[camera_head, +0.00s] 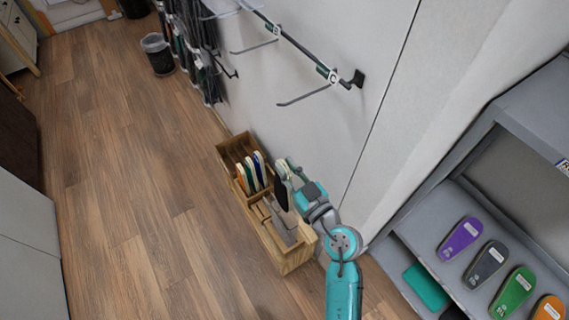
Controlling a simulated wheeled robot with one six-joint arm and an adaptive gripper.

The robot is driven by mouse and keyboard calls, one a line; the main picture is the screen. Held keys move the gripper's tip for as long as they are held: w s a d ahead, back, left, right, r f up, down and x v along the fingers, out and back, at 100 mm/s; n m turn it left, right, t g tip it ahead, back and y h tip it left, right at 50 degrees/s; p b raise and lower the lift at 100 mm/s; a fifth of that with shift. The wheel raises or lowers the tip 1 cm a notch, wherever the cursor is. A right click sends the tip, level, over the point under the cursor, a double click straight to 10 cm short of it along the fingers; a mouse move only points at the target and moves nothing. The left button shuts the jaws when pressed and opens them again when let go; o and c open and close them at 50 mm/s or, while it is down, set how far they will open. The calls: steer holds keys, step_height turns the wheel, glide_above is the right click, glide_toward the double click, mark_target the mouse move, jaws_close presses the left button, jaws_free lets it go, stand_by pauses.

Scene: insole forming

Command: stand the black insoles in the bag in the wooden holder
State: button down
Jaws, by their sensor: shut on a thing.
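The wooden holder (290,260) stands on the floor by the wall, in the middle of the view. My gripper (284,172) is over its right side and is shut on the black insoles (281,194). They hang upright, with their lower end at or just above the holder's front part; I cannot tell whether they touch it. The bag around them cannot be made out at this size. Part of the insoles is hidden behind my gripper.
Several upright insoles (249,173) with coloured edges stand in the holder's middle slots. A grey shelf (518,108) at the right bears purple, grey, green and orange insoles. Hooks (305,95) stick out from the wall above. The wooden floor (130,190) at the left is clear.

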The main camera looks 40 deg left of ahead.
mark_target(287, 208)
steer(key=shift+f, duration=9.05)
steer(key=shift+s+d+f, duration=0.1)
steer(key=shift+s+f, duration=0.05)
steer(key=shift+f, duration=0.7)
steer(key=shift+s+d+f, duration=0.1)
steer(key=shift+s+f, duration=0.05)
steer(key=shift+f, duration=0.65)
steer(key=shift+s+f, duration=0.1)
steer(key=shift+f, duration=1.35)
steer(key=shift+w+a+f, duration=0.1)
steer(key=shift+w+f, duration=0.1)
steer(key=shift+f, duration=0.75)
steer(key=shift+w+a+f, duration=0.1)
steer(key=shift+w+f, duration=0.05)
steer(key=shift+f, duration=0.8)
steer(key=c, duration=1)
jaws_free()
